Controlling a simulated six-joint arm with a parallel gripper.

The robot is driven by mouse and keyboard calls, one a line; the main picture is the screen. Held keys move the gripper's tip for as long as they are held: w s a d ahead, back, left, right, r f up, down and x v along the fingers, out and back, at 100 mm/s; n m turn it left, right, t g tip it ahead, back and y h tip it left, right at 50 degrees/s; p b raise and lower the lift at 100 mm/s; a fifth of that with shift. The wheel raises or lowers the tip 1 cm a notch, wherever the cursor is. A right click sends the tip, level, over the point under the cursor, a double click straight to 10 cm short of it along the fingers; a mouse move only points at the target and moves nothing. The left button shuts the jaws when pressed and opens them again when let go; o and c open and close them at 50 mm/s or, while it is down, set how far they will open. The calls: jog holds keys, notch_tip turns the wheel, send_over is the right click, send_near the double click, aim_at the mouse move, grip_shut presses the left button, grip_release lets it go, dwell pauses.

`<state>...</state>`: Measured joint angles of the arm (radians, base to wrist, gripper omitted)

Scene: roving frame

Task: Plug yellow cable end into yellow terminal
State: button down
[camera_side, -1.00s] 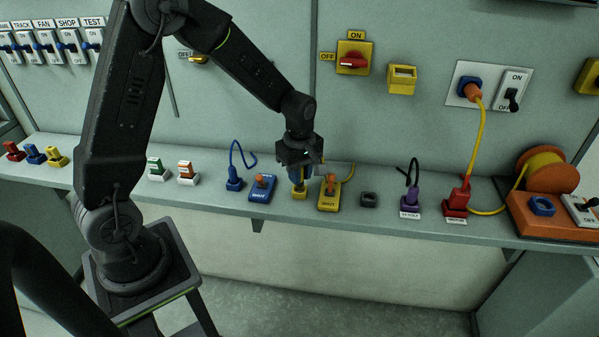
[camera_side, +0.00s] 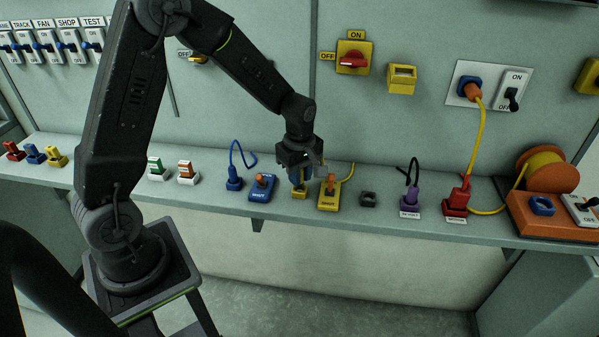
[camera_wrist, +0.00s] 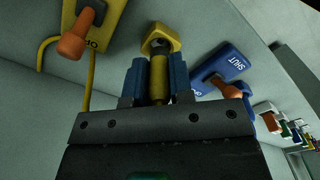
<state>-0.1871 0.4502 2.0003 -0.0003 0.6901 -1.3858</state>
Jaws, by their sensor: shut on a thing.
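My gripper (camera_side: 300,181) is over the shelf with its blue fingers shut on the yellow cable end (camera_wrist: 158,78). In the wrist view the cable end lies between the fingers, with its tip at a small yellow block (camera_wrist: 159,38). That block also shows on the shelf in the side view (camera_side: 300,194), right below my gripper. The tip seems to meet the block; how deep it sits is hidden.
A yellow SHUT switch (camera_side: 329,195) with an orange lever stands close right of my gripper, a blue one (camera_side: 262,188) close left. A yellow cable (camera_side: 348,173) runs behind the yellow switch. A blue plug (camera_side: 234,183) and an empty dark socket (camera_side: 368,199) are nearby.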

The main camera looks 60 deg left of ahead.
jog(key=shift+f, duration=1.1)
jog(key=c, duration=0.9)
grip_release()
jog(key=shift+r, duration=0.15)
notch_tip(320, 180, up, 14)
jog(key=shift+f, duration=0.2)
jog(key=s+d+r+m+t, duration=0.2)
jog(key=s+m, duration=0.4)
jog(key=s+d+r+m+t, duration=0.1)
jog(key=s+d+r+m, duration=0.2)
jog(key=s+m, duration=0.3)
jog(key=s+d+r+m+t, duration=0.2)
jog(key=s+r+m, duration=0.1)
jog(key=s+m, duration=0.3)
jog(key=shift+s+d+t, duration=0.2)
jog(key=shift+s+t, duration=0.1)
jog(key=shift+s, duration=0.2)
